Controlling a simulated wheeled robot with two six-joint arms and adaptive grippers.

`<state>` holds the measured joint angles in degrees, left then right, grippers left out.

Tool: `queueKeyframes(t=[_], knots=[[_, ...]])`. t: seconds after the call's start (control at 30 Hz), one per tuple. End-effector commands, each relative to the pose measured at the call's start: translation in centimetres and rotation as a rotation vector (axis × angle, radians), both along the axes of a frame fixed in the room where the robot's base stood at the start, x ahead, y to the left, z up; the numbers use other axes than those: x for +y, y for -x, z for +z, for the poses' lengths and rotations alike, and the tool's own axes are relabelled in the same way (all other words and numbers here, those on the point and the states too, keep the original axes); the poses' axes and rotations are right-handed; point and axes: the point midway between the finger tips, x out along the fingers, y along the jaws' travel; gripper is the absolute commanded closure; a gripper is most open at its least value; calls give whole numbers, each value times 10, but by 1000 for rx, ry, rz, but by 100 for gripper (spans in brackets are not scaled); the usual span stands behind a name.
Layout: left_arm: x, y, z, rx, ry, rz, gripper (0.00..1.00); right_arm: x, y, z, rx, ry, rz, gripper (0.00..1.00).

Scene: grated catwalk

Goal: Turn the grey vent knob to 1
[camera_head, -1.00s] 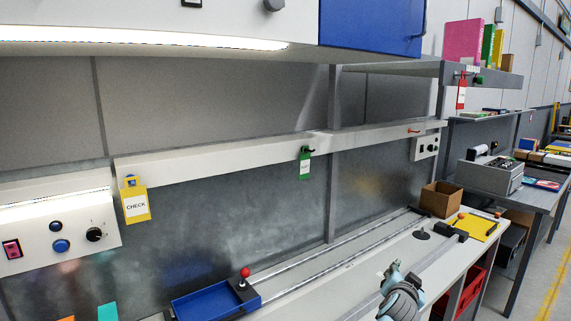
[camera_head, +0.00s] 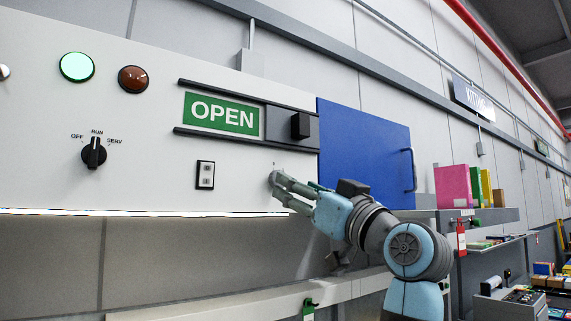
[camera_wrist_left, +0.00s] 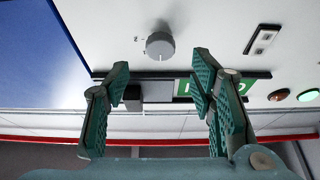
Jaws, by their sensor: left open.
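The grey vent knob (camera_wrist_left: 159,45) is a round knob on the white panel (camera_wrist_left: 100,40), seen upside down in the left wrist view. Small marks are printed around it, too small to read; I cannot tell its setting. My left gripper (camera_wrist_left: 161,68) is open and empty, its two fingers spread to either side of the knob in that view, and the knob lies beyond the fingertips. In the head view the left gripper (camera_head: 283,184) reaches to the panel left of the blue door; the knob is largely hidden there. My right gripper is not in view.
The OPEN slider (camera_head: 220,113) with its black handle (camera_head: 300,125) sits above the gripper. A rocker switch (camera_head: 205,175) and a black OFF/RUN/SERV selector (camera_head: 94,152) lie to the left. The blue door (camera_head: 365,150) is close on the right.

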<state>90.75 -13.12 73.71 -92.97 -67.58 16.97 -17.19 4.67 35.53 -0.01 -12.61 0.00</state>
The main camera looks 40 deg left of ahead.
Motion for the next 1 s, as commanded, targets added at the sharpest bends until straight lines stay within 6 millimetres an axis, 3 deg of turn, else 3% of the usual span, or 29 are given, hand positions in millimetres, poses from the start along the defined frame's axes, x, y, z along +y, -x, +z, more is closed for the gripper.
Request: queueKeyframes(t=[0.1, 0.2, 0.6, 0.9, 1.0], knots=[[26, -7, 13, 2, 0, 3, 50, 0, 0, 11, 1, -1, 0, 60], [39, -12, 19, 1, -1, 0, 50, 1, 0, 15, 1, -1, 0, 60], [49, -15, 20, 2, 0, -1, 50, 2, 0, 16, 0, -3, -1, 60], [49, -15, 19, 2, 0, -1, 98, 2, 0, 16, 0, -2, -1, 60], [49, -15, 19, 3, 0, -1, 98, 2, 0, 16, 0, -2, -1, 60]])
